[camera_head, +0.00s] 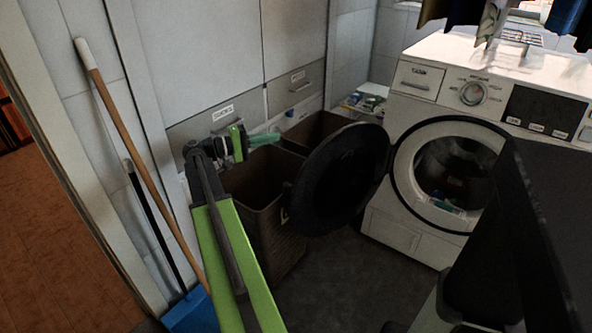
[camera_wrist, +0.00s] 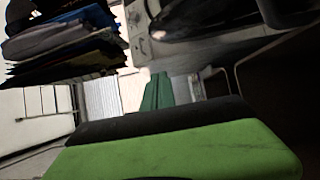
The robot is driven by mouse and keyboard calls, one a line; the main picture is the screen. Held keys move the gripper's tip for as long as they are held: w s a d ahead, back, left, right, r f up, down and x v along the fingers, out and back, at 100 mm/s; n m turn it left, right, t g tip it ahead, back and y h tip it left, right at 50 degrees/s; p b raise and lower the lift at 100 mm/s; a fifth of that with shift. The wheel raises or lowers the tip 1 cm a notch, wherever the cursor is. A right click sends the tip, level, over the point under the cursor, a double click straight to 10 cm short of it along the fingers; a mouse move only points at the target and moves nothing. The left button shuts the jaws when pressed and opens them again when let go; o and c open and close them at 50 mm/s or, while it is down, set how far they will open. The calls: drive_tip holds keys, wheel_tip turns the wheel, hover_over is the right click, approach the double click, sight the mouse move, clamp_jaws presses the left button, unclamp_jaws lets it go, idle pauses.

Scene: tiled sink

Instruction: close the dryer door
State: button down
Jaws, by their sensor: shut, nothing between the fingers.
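The dryer (camera_head: 404,212) is a white front-loading machine at the right of the head view. Its round dark door (camera_head: 342,178) stands wide open to the left of the opening, joined at the machine's left side. Dark-looking contents with some blue show inside the drum. My gripper (camera_head: 264,139), with green fingers, is shut and empty, left of the open door and apart from it in the picture. The green fingers (camera_wrist: 157,91) also show in the wrist view. A dark rounded shape at the top of the wrist view may be the door or the opening; I cannot tell.
Brown laundry baskets (camera_head: 262,205) stand by the wall, behind and below my gripper. A broom (camera_head: 135,145) and a blue dustpan (camera_head: 190,313) are at the left. Clothes (camera_head: 490,20) hang above the dryer. Dark floor (camera_head: 335,285) is clear below the door.

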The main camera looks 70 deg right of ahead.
wheel_tip(320, 180, down, 8)
drive_tip(key=f+b, duration=0.1)
drive_tip(key=b, duration=0.6)
drive_tip(key=s+d, duration=0.4)
drive_tip(key=s, duration=0.6)
drive_tip(key=shift+d+r+p, duration=0.25)
drive_tip(key=shift+r+p, duration=0.1)
drive_tip(key=shift+r, duration=0.05)
